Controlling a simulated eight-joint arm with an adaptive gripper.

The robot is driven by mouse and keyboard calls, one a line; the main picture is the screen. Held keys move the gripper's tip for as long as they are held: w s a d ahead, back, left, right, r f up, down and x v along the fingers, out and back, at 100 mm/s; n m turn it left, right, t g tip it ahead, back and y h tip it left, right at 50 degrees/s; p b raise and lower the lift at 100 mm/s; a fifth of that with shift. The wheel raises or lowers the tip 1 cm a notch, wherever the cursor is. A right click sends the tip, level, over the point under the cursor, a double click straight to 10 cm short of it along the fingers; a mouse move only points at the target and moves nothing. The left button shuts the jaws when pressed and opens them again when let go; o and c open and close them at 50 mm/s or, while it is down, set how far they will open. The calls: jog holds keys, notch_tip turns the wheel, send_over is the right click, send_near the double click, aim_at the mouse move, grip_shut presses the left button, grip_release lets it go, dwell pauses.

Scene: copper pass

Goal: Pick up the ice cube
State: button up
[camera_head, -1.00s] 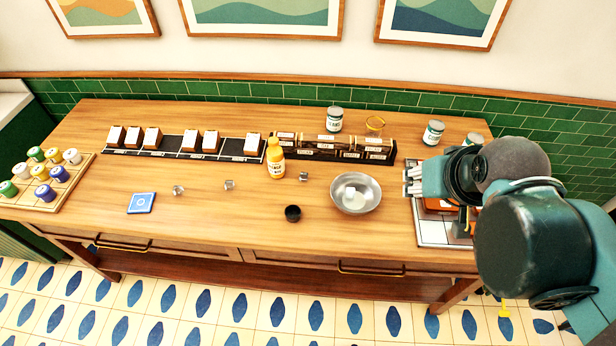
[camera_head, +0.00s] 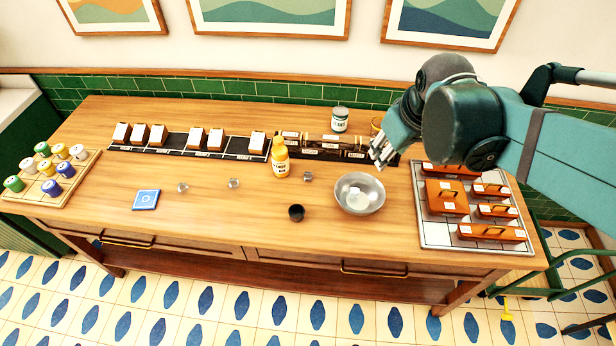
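Three small clear cubes that look like ice lie apart on the wooden counter: a left cube (camera_head: 183,188), a middle cube (camera_head: 234,183) and a right cube (camera_head: 308,176). A metal bowl (camera_head: 376,205) to their right holds pale, whitish pieces (camera_head: 358,199), perhaps ice too. My gripper (camera_head: 381,153) is above the counter, up and to the right of the bowl, with its fingers pointing left and down. Its fingertips look spread, with nothing seen between them. It is apart from all the cubes.
A yellow bottle (camera_head: 280,158) stands just left of the right cube, before a dark rack (camera_head: 318,147). A small black cup (camera_head: 296,213) sits left of the bowl. A blue coaster (camera_head: 146,200) lies left. A tray of orange boxes (camera_head: 432,236) is at right. The front middle counter is clear.

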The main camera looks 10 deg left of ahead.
jog(key=w+a+f+n+g, duration=0.2)
jog(key=w+a+f+n, duration=0.4)
jog(key=w+a+f, duration=0.3)
jog(key=n+g, duration=0.2)
jog(key=n, duration=0.3)
send_over(310, 175)
jog(key=shift+h, duration=0.3)
notch_tip(310, 175, down, 11)
jog(key=shift+s+d+f, duration=0.1)
jog(key=shift+d, duration=0.05)
jog(key=shift+a+f, duration=0.3)
jog(key=shift+f, duration=0.15)
jog(key=shift+f, duration=1.25)
jog(key=shift+f, duration=0.1)
jog(key=shift+d+f, duration=0.1)
jog(key=shift+f, duration=2.4)
